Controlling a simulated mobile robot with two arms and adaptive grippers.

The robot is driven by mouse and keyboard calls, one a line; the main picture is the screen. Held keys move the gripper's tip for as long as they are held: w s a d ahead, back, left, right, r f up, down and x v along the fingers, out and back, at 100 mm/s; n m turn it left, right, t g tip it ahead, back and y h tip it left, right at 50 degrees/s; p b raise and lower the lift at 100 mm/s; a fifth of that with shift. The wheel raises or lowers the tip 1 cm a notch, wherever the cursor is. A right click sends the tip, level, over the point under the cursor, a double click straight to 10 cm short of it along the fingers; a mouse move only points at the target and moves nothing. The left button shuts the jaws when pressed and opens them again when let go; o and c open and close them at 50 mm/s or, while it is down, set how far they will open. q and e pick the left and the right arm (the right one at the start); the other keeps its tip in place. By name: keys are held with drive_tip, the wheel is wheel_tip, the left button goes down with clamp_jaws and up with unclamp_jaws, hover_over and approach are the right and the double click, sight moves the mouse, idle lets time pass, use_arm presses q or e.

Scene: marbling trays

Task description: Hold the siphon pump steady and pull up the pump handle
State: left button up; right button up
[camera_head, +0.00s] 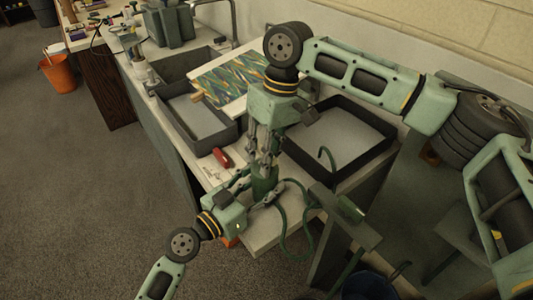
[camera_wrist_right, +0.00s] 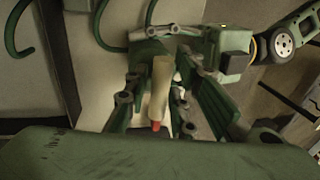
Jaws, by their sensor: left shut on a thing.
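The green siphon pump (camera_head: 264,184) stands upright at the counter's front end, and its body also shows in the right wrist view (camera_wrist_right: 148,47). My left gripper (camera_head: 255,196) comes in low from the left and is shut on the pump body; it also shows in the right wrist view (camera_wrist_right: 195,42). My right gripper (camera_head: 263,165) points down above the pump. In the right wrist view a cream bar with a red end (camera_wrist_right: 159,92), apparently the pump handle, lies between its fingers, which look apart from it. The handle is hidden in the head view.
A green hose (camera_head: 282,228) loops right of the pump. A dark tray (camera_head: 376,158) and a grey tray (camera_head: 211,141) stand behind, with a marbled sheet (camera_head: 232,80) between them. A red object (camera_head: 222,157) lies left of my right gripper. A dark bucket (camera_head: 368,286) is at the bottom.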

clamp_jaws()
drive_tip(key=shift+r, duration=0.1)
drive_tip(key=shift+a+r, duration=0.1)
drive_tip(key=shift+r, duration=2.65)
drive_tip(key=shift+s, duration=0.1)
drive_tip(key=shift+o, duration=2.1)
unclamp_jaws()
wheel_tip(320, 180, up, 12)
drive_tip(key=w+d, duration=0.1)
drive_tip(key=d, duration=0.1)
drive_tip(key=shift+w+f, duration=0.15)
drive_tip(key=shift+w, duration=0.1)
